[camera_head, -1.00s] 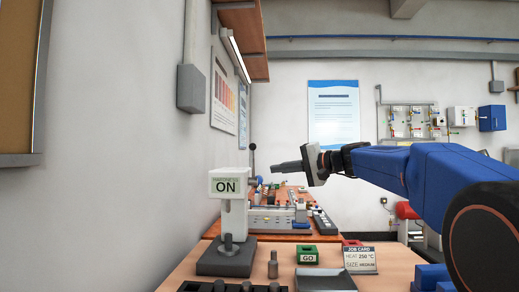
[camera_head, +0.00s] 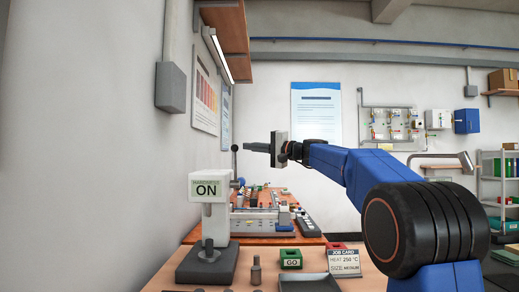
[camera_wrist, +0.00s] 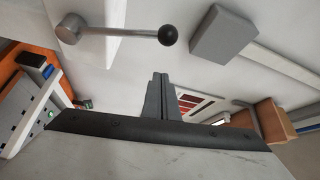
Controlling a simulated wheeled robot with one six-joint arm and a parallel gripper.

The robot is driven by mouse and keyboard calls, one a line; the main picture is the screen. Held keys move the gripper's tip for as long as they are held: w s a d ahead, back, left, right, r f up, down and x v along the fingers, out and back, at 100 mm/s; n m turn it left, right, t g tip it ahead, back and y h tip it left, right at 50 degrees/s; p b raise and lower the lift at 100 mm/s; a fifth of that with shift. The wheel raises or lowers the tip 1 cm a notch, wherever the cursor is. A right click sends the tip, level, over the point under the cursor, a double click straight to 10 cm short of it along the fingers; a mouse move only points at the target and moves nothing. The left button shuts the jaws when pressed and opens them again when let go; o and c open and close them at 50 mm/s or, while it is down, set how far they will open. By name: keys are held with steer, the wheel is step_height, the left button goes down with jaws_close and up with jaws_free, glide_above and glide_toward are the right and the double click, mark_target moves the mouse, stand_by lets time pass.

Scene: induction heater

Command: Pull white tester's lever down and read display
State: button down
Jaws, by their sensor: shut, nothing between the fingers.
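The white tester (camera_head: 218,225) stands on a dark grey base on the near bench. Its display (camera_head: 209,188) reads "HARDNESS ON", with no number visible. Its lever (camera_head: 235,164) points up, with a dark ball knob on top. In the wrist view the lever (camera_wrist: 130,32) is a metal rod from a round hub to a black ball. My gripper (camera_head: 247,147) is shut and empty, its fingers pointing left close to the knob in the picture. In the wrist view the shut fingertips (camera_wrist: 160,78) are below the ball with a visible gap.
A green GO block (camera_head: 290,259), a red block, a job card (camera_head: 344,262) reading 250 °C and a dark tray (camera_head: 309,283) lie right of the tester. Small metal cylinders stand in front. The wall is close on the left. Another bench with equipment stands behind.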

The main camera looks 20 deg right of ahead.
mark_target(235, 167)
steer(key=shift+s+a+f, duration=0.15)
steer(key=shift+s+a, duration=0.4)
steer(key=shift+a, duration=0.3)
steer(key=shift+s+a+f, duration=0.15)
steer(key=shift+s+a, duration=0.35)
steer(key=shift+a, duration=0.3)
